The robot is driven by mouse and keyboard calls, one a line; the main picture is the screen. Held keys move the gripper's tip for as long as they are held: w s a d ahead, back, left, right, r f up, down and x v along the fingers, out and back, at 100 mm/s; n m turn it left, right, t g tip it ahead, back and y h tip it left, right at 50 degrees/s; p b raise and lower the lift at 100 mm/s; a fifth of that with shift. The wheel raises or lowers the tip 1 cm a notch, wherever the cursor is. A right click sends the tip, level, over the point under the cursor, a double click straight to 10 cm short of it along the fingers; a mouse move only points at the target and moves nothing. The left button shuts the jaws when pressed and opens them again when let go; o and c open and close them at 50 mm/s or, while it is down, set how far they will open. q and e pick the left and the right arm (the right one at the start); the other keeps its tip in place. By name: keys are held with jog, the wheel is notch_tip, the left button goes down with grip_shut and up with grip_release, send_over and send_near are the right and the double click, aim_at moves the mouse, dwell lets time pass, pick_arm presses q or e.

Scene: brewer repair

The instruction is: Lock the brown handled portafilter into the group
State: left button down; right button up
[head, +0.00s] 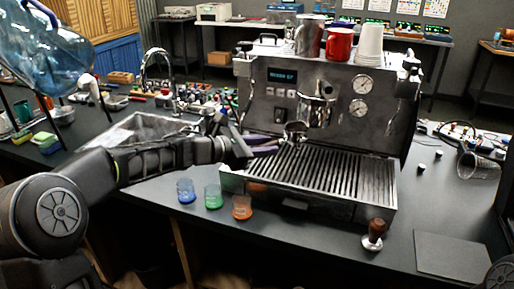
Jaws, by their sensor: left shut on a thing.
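The espresso machine (340,125) stands on the dark counter, its chrome group (317,90) at the upper middle of its front. The portafilter (296,130) shows as a small metal basket just below and left of the group, above the drip grate. I cannot tell whether it touches the group. My left gripper (262,150) reaches in from the left and is shut on the portafilter's handle, which the fingers mostly hide; its brown colour is not clear. My right gripper is out of view.
A brown-handled tamper (374,232) and dark mat (452,257) are at right front. A red mug (339,44) and stacked cups (369,45) sit on top. A sink (145,128) is left.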

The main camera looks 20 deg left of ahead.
aim_at(286, 131)
pick_arm(q)
jog(key=shift+w+d+r, duration=0.15)
jog(key=shift+w+d, duration=2)
jog(key=shift+d, duration=0.1)
jog(key=shift+r, duration=0.2)
jog(key=shift+b, duration=0.4)
dwell(1.1)
jog(key=shift+r+p, duration=0.3)
jog(key=shift+r, duration=0.85)
dwell(2.8)
